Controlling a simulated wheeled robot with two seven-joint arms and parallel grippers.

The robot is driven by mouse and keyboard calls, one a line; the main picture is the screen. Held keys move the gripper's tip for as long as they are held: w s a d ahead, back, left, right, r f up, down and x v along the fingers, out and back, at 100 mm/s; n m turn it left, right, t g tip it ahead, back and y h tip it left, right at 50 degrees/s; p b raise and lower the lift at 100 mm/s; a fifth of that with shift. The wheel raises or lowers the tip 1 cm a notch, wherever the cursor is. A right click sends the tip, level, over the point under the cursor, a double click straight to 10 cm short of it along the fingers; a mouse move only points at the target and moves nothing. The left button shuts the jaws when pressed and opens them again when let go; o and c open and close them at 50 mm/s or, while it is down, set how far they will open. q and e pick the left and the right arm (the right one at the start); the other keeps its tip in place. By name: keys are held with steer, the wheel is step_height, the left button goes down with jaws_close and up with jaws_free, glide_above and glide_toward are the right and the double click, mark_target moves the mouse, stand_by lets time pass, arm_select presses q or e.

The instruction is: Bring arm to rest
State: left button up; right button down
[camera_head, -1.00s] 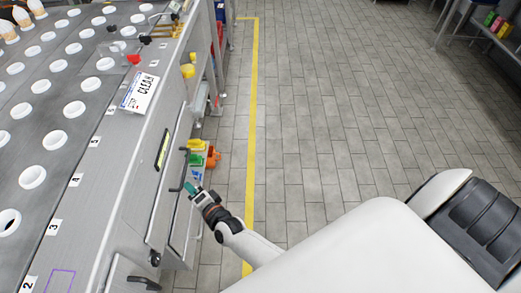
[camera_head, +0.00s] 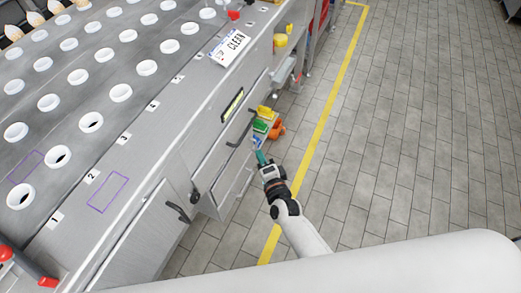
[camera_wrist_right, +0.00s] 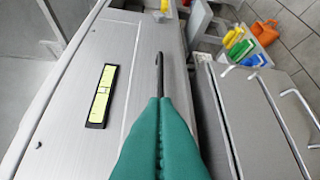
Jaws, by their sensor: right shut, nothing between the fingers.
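My right gripper (camera_head: 262,160) is in front of the machine's side panels in the head view, low beside the grey machine (camera_head: 160,140). Its teal fingers (camera_wrist_right: 160,140) fill the lower middle of the right wrist view, pressed together with nothing between them. A dark bar handle (camera_wrist_right: 159,72) on the panel shows just beyond the fingertips in that view; I cannot tell whether they touch. My right arm (camera_head: 300,230) reaches in from the lower right of the head view. My left gripper is not in view.
Yellow, green, blue and orange items (camera_head: 268,124) sit by the machine's side, just beyond my gripper. The machine top has rows of white-rimmed holes (camera_head: 90,122) and a CLEAN sign (camera_head: 230,47). A yellow line (camera_head: 325,110) runs along the tiled floor. The floor at right (camera_head: 430,140) is clear.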

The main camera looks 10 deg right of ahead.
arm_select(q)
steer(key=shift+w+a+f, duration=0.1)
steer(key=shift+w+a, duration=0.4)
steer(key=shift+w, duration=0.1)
arm_select(e)
steer(key=a+v, duration=0.1)
steer(key=v, duration=0.6)
steer(key=shift+d, duration=0.35)
steer(key=shift+s, duration=0.1)
